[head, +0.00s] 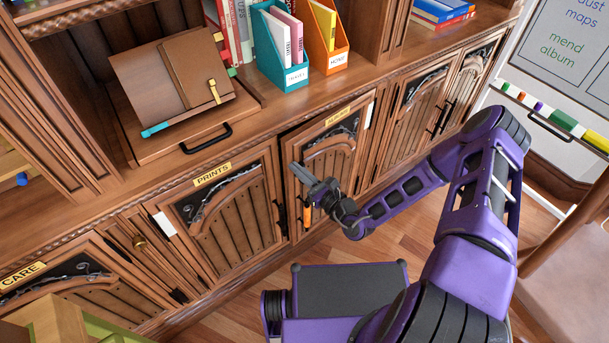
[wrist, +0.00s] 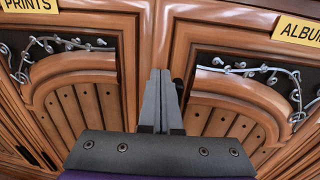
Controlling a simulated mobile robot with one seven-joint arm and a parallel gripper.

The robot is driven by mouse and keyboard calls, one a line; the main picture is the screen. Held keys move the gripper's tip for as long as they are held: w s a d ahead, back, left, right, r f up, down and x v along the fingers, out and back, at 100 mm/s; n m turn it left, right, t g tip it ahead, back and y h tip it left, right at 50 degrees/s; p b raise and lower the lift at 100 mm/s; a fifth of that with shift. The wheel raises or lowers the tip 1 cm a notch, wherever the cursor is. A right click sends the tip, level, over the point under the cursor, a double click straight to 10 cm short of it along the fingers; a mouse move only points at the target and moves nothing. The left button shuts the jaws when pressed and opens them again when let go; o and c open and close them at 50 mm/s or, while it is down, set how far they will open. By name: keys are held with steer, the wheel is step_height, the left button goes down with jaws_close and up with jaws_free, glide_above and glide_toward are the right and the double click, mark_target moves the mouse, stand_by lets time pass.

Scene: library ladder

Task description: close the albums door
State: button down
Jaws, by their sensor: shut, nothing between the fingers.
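My gripper (head: 301,173) is shut and empty, in front of the door's left edge. In the wrist view the fingertips (wrist: 160,85) lie over that edge; whether they touch it is unclear. They partly hide a dark part, perhaps the handle.
The prints door (head: 230,220) stands to the left, looking shut, with a dark handle at its right edge. A counter above holds a brown album (head: 175,75) and file boxes (head: 283,50). A chair (head: 570,235) stands at the right. Some wooden floor (head: 405,240) is clear.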

mark_target(288, 160)
steer(key=w+a+m+t+h+p, duration=0.1)
steer(key=w+a, duration=0.1)
steer(key=w, duration=0.1)
steer(key=shift+a+r+h, duration=0.1)
steer(key=shift+a+h, duration=0.2)
steer(key=shift+w+r+m, duration=0.1)
steer(key=shift+w+m, duration=0.1)
steer(key=shift+m, duration=0.1)
steer(key=shift+a, duration=0.1)
steer(key=shift+s, duration=0.1)
